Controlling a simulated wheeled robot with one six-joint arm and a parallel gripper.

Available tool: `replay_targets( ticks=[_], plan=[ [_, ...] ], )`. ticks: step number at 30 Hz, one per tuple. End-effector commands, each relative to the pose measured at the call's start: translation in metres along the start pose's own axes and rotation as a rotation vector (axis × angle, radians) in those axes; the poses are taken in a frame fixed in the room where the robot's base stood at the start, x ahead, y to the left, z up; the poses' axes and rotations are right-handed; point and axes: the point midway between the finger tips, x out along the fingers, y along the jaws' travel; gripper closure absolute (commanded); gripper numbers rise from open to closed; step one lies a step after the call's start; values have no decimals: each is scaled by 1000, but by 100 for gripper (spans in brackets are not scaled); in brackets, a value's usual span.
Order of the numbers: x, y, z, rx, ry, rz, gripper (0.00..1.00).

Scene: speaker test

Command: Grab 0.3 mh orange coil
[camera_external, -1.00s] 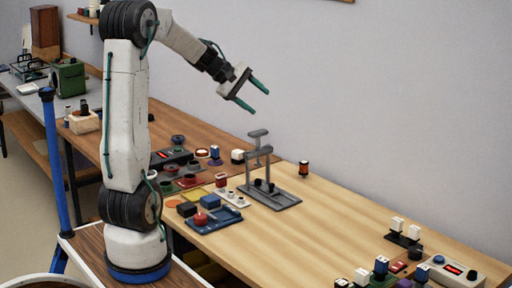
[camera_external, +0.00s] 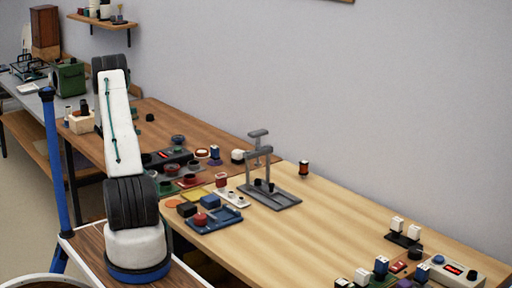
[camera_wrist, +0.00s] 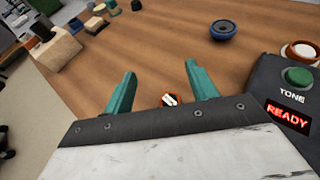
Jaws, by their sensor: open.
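A small orange coil with a white top (camera_wrist: 171,99) shows in the wrist view, low between my open fingers. It sits on the brown tabletop, its near side is hidden by my gripper body, and no value can be read on it. My gripper (camera_wrist: 160,72) is open and empty, with its green fingers above the table on either side of the coil. In the external view my gripper is hidden behind my arm.
A dark tester with a READY display (camera_wrist: 287,116) stands close on the right. A blue-black round part (camera_wrist: 223,30) lies beyond my right finger. A beige block (camera_wrist: 54,46) is at left, near the table edge. Bare wood lies between. A grey stand (camera_external: 270,197) is farther right.

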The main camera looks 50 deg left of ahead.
Motion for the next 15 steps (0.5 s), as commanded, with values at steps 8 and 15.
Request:
replay_targets(
  ticks=[8, 15],
  plan=[
    [12, -2, -30, 1, 1, -3, 43],
    [31, -3, -59, 4, -1, -6, 43]
  ],
)
